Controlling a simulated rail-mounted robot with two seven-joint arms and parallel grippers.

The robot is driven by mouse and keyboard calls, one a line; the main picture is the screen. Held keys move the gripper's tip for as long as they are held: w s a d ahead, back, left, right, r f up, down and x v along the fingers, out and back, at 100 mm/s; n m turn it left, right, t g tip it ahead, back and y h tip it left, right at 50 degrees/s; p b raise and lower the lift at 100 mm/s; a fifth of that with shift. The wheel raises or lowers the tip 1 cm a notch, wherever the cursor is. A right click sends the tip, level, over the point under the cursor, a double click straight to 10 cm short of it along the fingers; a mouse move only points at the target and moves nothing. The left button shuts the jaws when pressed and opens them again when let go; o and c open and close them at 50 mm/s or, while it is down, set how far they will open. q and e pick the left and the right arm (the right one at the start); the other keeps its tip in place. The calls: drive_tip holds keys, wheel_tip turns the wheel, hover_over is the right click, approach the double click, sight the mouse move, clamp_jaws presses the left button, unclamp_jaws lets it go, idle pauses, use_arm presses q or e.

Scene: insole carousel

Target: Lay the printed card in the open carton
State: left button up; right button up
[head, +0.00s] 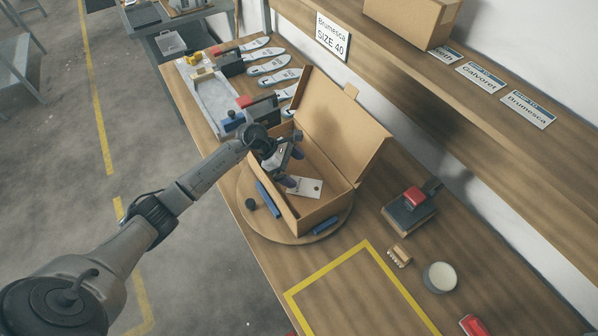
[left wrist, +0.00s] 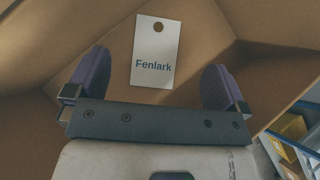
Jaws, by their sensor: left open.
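The printed card (head: 304,187) is white with a hole and lies inside the open carton (head: 332,118), on its floor. In the left wrist view the card (left wrist: 155,50) reads "Fenlark" and looks flat on the brown cardboard. The carton stands on a round wooden turntable (head: 246,213) with its lid raised towards the wall. My left gripper (head: 293,167) is open inside the carton, beside the card. In the left wrist view its purple fingertips are spread on either side of the card, and no grip on it shows. My right gripper is not in view.
Several insoles (head: 273,65) lie at the back of the bench. A stamp with a red top (head: 413,198), a white-topped round tin (head: 440,277) and a yellow taped outline (head: 325,268) are to the right of the carton. A shelf (head: 480,120) runs along the wall.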

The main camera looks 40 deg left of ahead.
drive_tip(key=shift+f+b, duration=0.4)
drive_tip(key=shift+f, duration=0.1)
use_arm(q)
drive_tip(key=v, duration=1.1)
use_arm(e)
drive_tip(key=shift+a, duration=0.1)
